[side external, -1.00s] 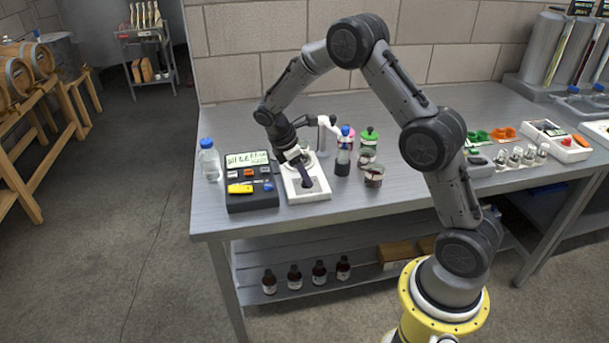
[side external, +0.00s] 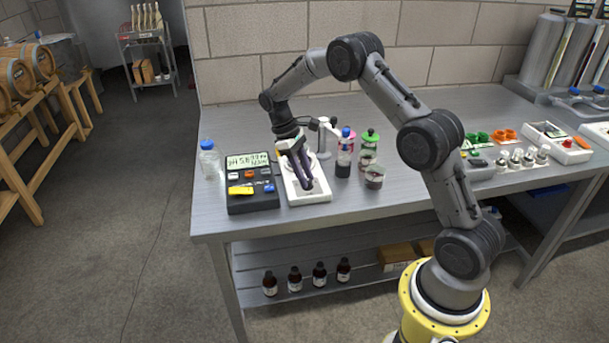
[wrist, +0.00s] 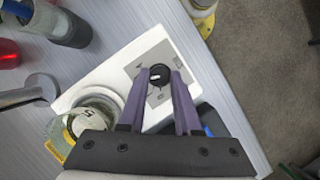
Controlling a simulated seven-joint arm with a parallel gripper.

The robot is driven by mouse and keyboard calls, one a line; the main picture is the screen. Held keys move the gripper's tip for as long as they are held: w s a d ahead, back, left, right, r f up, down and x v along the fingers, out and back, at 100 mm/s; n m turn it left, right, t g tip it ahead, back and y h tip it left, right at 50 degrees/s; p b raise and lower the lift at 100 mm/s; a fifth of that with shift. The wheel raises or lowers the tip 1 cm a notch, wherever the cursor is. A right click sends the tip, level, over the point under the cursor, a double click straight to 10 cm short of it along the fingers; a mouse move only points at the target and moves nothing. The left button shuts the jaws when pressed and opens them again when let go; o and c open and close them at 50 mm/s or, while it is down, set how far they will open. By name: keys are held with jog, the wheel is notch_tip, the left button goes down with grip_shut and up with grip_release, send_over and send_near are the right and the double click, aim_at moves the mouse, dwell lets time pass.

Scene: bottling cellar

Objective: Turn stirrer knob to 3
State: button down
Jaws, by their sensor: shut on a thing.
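The stirrer is a white flat box (side external: 322,192) at the front of the bench, right of a black meter. Its black knob (wrist: 159,74) sits on a grey panel and has a light mark on top; the scale is too small to read. My gripper (side external: 306,187) points down at the front end of the stirrer. In the wrist view its two purple fingers (wrist: 160,80) are shut on the knob, one on each side. A glass vessel (wrist: 97,112) stands on the stirrer plate behind the fingers, mostly hidden in the side view.
The black meter (side external: 252,203) with a lit display stands close on the left, and a blue-capped bottle (side external: 209,162) beyond it. A blue-topped dark bottle (side external: 344,160) and several jars (side external: 375,177) stand close on the right. The bench's front edge is near.

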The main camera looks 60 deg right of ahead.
jog(key=shift+m, duration=0.6)
jog(key=c, duration=0.6)
grip_release()
jog(key=shift+d+v, duration=0.1)
jog(key=shift+v, duration=3.35)
jog(key=shift+d+v, duration=0.15)
jog(key=shift+v, duration=3.3)
